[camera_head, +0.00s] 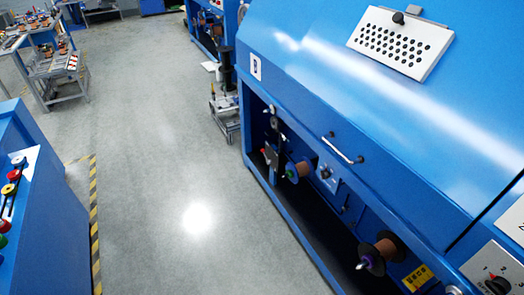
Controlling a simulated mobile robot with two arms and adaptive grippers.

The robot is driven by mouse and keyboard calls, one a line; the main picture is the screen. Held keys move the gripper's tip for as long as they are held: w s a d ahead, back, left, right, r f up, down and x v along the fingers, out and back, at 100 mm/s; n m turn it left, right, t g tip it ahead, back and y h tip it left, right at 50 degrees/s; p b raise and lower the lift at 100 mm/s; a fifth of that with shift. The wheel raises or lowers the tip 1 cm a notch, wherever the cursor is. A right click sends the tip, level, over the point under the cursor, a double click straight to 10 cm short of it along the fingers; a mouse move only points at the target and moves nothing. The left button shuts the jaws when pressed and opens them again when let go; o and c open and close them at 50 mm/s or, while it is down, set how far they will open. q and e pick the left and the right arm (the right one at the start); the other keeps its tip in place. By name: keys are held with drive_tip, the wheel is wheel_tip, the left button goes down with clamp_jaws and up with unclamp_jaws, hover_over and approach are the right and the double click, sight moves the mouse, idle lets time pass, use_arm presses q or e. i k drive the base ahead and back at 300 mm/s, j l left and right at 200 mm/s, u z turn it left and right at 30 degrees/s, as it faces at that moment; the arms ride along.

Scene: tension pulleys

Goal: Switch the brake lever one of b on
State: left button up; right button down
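A large blue machine (350,95) fills the right side of the head view. A small white plate (255,67) with a dark letter that looks like B is on its front left edge. In its low open bay sit two copper-brown spools, one farther (299,171) and one nearer (385,248). A blue plate with a dark knob or lever (325,173) is beside the farther spool. I cannot tell whether this is the brake lever, nor its position. Neither gripper is in view.
A silver handle (342,150) sticks out above the bay. A white panel with a red-marked rotary switch (495,280) is at the lower right. A blue console with colored buttons (30,220) stands at left behind yellow-black floor tape (94,220). The grey floor (160,130) between is clear.

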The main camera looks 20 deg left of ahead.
sight(270, 162)
drive_tip(key=u, duration=0.5)
drive_tip(key=i+j+z, duration=0.1)
drive_tip(key=i+j, duration=0.25)
drive_tip(key=i+j+z, duration=0.15)
drive_tip(key=i+j, duration=0.2)
drive_tip(key=i+j+z, duration=0.1)
drive_tip(key=i+j, duration=0.2)
drive_tip(key=j, duration=0.2)
drive_tip(key=i+j+z, duration=0.1)
drive_tip(key=i+j, duration=0.2)
drive_tip(key=j, duration=0.15)
drive_tip(key=i+j+z, duration=0.1)
drive_tip(key=i+j, duration=0.2)
drive_tip(key=j, duration=0.2)
drive_tip(key=i+j+z, duration=0.15)
drive_tip(key=j, duration=0.35)
drive_tip(key=i+j+z, duration=0.1)
drive_tip(key=i+j, duration=0.25)
drive_tip(key=j, duration=0.15)
drive_tip(key=i+j+z, duration=0.1)
drive_tip(key=j, duration=0.45)
drive_tip(key=i, duration=0.1)
